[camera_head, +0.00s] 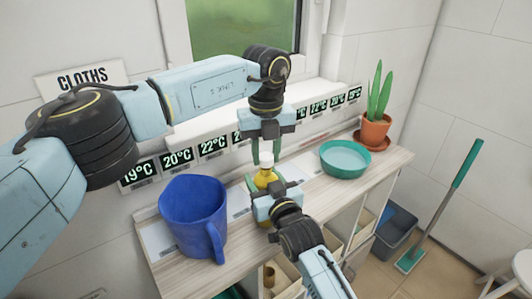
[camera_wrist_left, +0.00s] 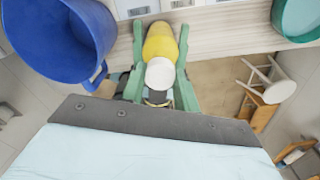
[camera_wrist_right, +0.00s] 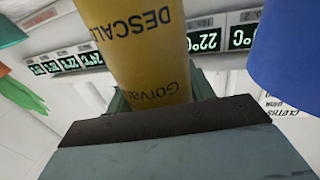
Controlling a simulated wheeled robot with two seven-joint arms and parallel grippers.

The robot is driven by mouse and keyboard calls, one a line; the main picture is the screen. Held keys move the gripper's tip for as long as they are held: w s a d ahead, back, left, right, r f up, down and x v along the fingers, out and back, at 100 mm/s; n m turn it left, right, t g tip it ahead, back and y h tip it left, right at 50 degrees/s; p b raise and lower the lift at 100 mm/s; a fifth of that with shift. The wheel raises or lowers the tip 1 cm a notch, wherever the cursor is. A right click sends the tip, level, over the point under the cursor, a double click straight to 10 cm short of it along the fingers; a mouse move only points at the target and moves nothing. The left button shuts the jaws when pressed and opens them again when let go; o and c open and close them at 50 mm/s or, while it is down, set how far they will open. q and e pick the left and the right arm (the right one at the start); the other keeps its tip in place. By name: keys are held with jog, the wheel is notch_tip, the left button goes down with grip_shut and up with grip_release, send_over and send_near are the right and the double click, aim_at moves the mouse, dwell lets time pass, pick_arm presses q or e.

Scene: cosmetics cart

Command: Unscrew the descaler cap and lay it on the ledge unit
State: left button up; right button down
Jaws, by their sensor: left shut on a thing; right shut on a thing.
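The yellow descaler bottle (camera_head: 264,179) is upright at the wood-topped ledge unit (camera_head: 388,166), between the blue jug and the teal bowl. Its label shows large in the right wrist view (camera_wrist_right: 142,45). My right gripper (camera_head: 267,187) is shut on the bottle's body from the front. The white cap (camera_head: 266,160) is on top of the bottle; it also shows in the left wrist view (camera_wrist_left: 160,73). My left gripper (camera_head: 266,157) points down from above, shut on the cap with a green finger on either side.
A large blue jug (camera_head: 194,213) stands close on the left. A teal bowl (camera_head: 345,158) and a potted plant (camera_head: 375,128) stand to the right. Temperature cards line the back wall. Bare wood lies in front of the bowl. A bin (camera_head: 396,232) and broom (camera_head: 440,205) are on the floor.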

aim_at(266, 156)
pick_arm(q)
jog(key=shift+r, duration=1.9)
pick_arm(e)
jog(key=shift+f, duration=0.1)
jog(key=shift+c, duration=2.3)
grip_release()
